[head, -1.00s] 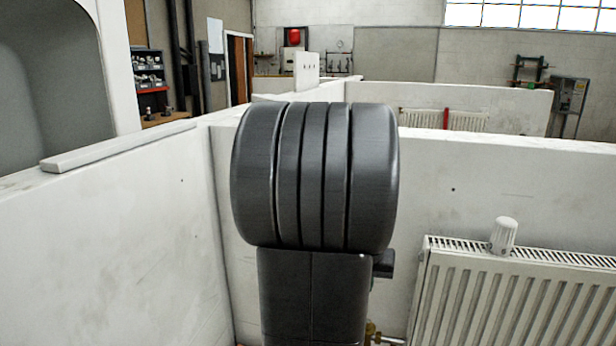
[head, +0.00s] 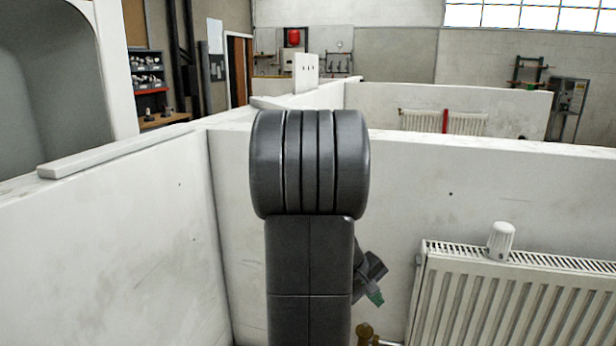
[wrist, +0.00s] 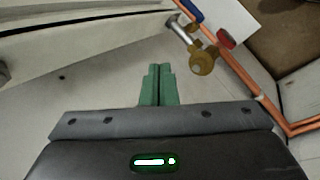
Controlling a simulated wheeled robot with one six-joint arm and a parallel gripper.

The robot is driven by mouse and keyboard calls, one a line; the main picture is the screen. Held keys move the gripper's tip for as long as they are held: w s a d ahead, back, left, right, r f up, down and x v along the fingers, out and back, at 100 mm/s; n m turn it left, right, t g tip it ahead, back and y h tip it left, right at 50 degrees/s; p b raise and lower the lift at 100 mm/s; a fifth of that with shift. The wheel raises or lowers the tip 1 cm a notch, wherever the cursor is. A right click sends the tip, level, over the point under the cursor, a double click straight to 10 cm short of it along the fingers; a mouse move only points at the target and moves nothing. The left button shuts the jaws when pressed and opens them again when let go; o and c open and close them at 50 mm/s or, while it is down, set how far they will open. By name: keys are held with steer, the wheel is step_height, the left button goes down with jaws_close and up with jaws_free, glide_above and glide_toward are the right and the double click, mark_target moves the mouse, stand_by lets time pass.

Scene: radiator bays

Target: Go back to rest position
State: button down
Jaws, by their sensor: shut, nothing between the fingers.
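My gripper shows in the wrist view as two green fingers (wrist: 158,86) pressed together, with nothing between them. In the head view my dark arm stands in the middle, and a small green-tipped part of my gripper (head: 375,298) shows at its right side, low down. The rest of the gripper is hidden behind my arm in the head view.
A white radiator (head: 520,300) with a white cap (head: 500,241) on top stands at right, by a low white wall (head: 450,190). Another white wall (head: 110,240) closes the left side. Copper pipes (wrist: 262,85) run at right in the wrist view.

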steer(key=shift+w+a+f+n+t+h+p, duration=0.1)
steer(key=shift+w+a+f+n+t+h, duration=0.25)
steer(key=shift+n, duration=0.95)
steer(key=shift+w+a+f+n+t+h+p, duration=0.1)
steer(key=shift+w+a+f+n+t+h, duration=0.15)
steer(key=shift+w+f+n+h, duration=0.7)
steer(key=shift+a+f+n+t+y+p, duration=0.15)
steer(key=shift+a+n, duration=0.25)
steer(key=shift+n, duration=1.25)
steer(key=shift+s, duration=0.1)
